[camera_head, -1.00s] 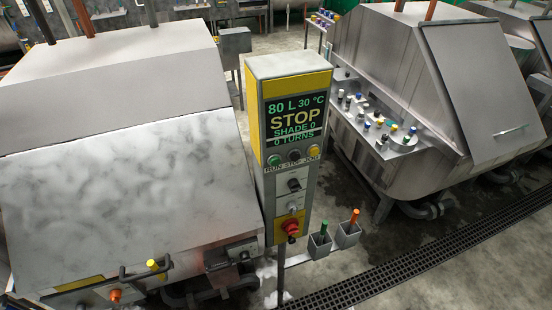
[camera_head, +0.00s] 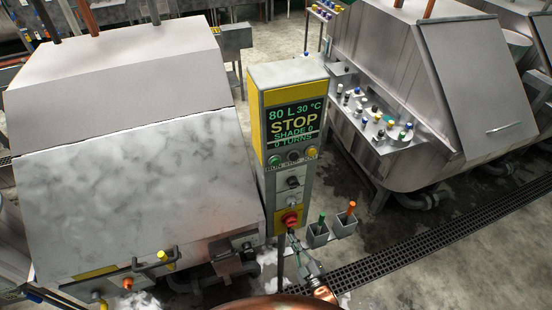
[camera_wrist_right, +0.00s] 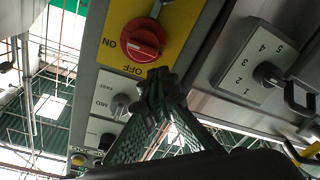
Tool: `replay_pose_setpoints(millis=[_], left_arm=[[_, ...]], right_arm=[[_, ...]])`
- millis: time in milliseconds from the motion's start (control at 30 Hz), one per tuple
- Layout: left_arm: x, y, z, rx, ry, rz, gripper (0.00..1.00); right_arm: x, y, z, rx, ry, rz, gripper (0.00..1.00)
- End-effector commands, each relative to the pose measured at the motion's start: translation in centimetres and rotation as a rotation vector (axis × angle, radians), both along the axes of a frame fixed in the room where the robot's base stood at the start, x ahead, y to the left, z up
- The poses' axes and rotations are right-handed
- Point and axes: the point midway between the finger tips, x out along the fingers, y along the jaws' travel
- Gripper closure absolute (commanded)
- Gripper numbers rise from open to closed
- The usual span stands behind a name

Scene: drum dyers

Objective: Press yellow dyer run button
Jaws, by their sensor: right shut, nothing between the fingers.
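The yellow dyer control post (camera_head: 290,150) stands in the middle of the head view. Its screen (camera_head: 293,126) reads STOP, 80 L, 30 °C, SHADE 0, 0 TURNS. The green run button (camera_head: 274,160) is at the left of the button row below the screen. My right gripper (camera_head: 291,236) is shut and empty, low in front of the post, just below the red knob (camera_head: 290,218) and well below the run button. In the right wrist view, the shut fingertips (camera_wrist_right: 158,76) are beside the red ON/OFF knob (camera_wrist_right: 143,39); contact is unclear. My left gripper is out of view.
A large steel drum machine (camera_head: 130,170) stands close on the left, with protruding handles. Two small cups (camera_head: 318,235) with green and orange sticks are right of the post. Another steel machine (camera_head: 400,90) is behind right.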

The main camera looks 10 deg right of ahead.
Motion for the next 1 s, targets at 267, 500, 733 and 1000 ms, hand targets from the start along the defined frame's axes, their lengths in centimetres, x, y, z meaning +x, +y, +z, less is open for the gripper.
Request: replay_pose_setpoints(millis=[267, 500, 733, 1000], left_arm=[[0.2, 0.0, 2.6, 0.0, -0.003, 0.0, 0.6], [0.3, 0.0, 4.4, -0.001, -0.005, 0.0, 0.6], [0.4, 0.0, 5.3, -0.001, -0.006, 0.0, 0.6], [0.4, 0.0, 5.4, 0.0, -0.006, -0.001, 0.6]], right_arm=[[0.8, 2.0, 16.0, -0.048, -0.332, 0.007, 1.0], [-0.9, 2.8, 28.4, -0.085, -0.607, -0.019, 1.0], [-3.0, 3.0, 35.3, -0.106, -0.77, -0.048, 1.0], [-3.6, 3.0, 36.8, -0.113, -0.81, -0.056, 1.0]])
